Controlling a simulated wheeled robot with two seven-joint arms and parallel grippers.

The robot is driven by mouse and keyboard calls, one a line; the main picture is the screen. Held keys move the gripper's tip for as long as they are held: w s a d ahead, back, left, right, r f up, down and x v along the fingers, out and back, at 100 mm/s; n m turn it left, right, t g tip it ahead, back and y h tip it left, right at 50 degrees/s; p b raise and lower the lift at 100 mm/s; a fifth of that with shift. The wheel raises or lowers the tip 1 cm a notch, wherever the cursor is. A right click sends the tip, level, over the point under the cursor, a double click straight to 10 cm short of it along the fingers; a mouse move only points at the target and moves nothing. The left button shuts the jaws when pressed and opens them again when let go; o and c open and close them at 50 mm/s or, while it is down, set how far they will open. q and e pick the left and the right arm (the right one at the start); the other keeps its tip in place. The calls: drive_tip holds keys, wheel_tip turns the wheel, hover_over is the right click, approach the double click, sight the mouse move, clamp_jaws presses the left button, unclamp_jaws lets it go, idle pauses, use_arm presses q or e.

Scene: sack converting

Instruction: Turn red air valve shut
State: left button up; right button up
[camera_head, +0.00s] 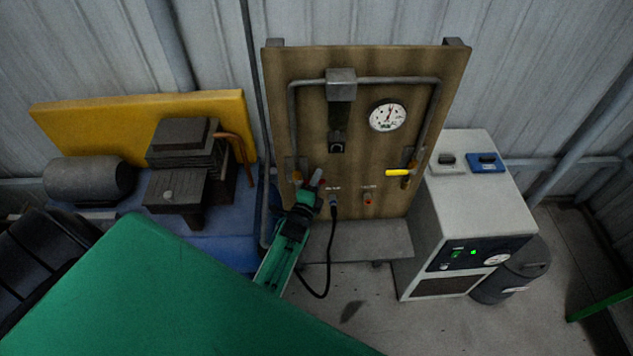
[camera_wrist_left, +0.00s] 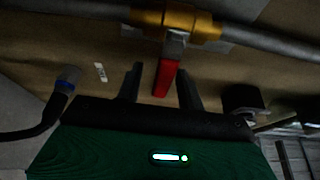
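The red air valve handle (camera_head: 317,177) is at the lower left of the brown board, beside its brass body on the left pipe. In the left wrist view the red handle (camera_wrist_left: 166,78) hangs from the brass valve body (camera_wrist_left: 180,20) and lies across the line of the pipe. My left gripper (camera_head: 308,191) is right at the handle. In the left wrist view its two dark fingers (camera_wrist_left: 160,80) stand on either side of the handle, with a gap visible on both sides. The handle's contact end is partly hidden in the head view. My right gripper is not in view.
The board (camera_head: 365,110) also carries a gauge (camera_head: 388,116), a yellow handle (camera_head: 398,172) and a red button (camera_head: 368,200). A black hose (camera_head: 329,255) hangs close to my left gripper. A grey cabinet (camera_head: 425,225) stands right; a compressor (camera_head: 185,160) stands left.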

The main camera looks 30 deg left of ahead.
use_arm(q)
drive_tip(key=shift+s, duration=0.1)
drive_tip(key=s+d+b, duration=0.2)
drive_tip(key=s+b, duration=0.1)
drive_tip(key=s, duration=1)
drive_tip(key=shift+s, duration=0.25)
drive_tip(key=shift+d, duration=0.1)
drive_tip(key=s+d+f+n+g+h, duration=0.1)
drive_tip(key=s+d+f+n+g, duration=0.2)
drive_tip(key=f, duration=0.7)
drive_tip(key=s+d+f+n+g+h, duration=0.1)
drive_tip(key=s+d+f+n+g, duration=0.15)
drive_tip(key=s+f, duration=0.55)
drive_tip(key=s+d+f+n+g+h, duration=0.1)
drive_tip(key=s+d+f+n+g, duration=0.15)
drive_tip(key=f, duration=0.95)
drive_tip(key=s+a+f+n+g, duration=0.1)
drive_tip(key=s+f+n+g, duration=0.1)
drive_tip(key=s, duration=0.7)
drive_tip(key=s+a+f+n+g, duration=0.2)
drive_tip(key=s+f+g, duration=0.1)
drive_tip(key=s+f, duration=0.4)
drive_tip(key=s+a+f+n+g, duration=0.2)
drive_tip(key=s+f, duration=0.3)
drive_tip(key=s, duration=0.6)
drive_tip(key=shift+f+g, duration=0.25)
drive_tip(key=shift+g, duration=0.55)
